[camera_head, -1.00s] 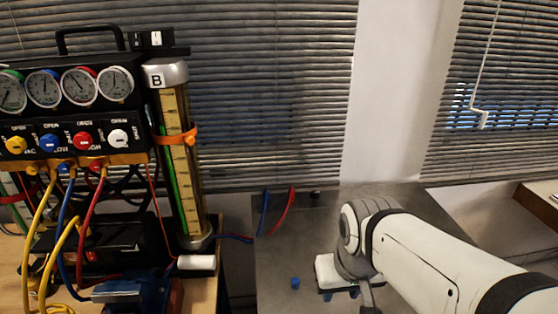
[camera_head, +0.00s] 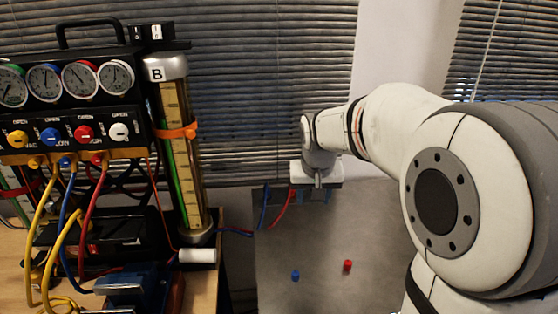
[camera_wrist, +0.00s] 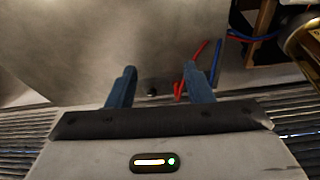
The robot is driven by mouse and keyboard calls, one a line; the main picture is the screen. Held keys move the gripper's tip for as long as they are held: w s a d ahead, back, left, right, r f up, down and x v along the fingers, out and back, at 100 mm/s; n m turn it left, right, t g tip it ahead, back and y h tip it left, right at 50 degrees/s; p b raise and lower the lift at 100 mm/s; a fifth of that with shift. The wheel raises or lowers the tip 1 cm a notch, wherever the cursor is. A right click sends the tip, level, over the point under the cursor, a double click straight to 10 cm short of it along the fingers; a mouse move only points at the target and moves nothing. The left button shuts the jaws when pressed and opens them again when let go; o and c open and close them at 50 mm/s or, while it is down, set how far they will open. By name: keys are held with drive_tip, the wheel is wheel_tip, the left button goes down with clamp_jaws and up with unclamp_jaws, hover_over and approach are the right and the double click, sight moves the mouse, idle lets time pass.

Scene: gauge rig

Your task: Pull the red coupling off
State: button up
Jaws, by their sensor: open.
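My gripper (camera_head: 318,192) is at the back of the grey table, with its jaws apart and empty. A small red cylinder (camera_head: 347,265) stands apart on the table, away from my gripper.
A blue hose (camera_head: 263,208) lies left of the red one. A small blue cylinder (camera_head: 295,276) stands on the grey table (camera_head: 300,245). The gauge panel (camera_head: 70,115) and tall glass column (camera_head: 180,150) stand at left. Blinds are close behind my gripper.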

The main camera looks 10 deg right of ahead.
drive_tip(key=w+f+m, duration=0.1)
drive_tip(key=w+f, duration=0.3)
drive_tip(key=w, duration=1.1)
drive_tip(key=shift+m+t+h, duration=0.3)
drive_tip(key=shift+m+t, duration=0.1)
drive_tip(key=shift+t, duration=0.1)
drive_tip(key=w+f, duration=0.6)
drive_tip(key=f, duration=0.1)
drive_tip(key=w+f+p, duration=0.1)
drive_tip(key=w+f, duration=0.6)
drive_tip(key=shift+w+a+f, duration=0.2)
drive_tip(key=shift+c, duration=0.4)
clamp_jaws()
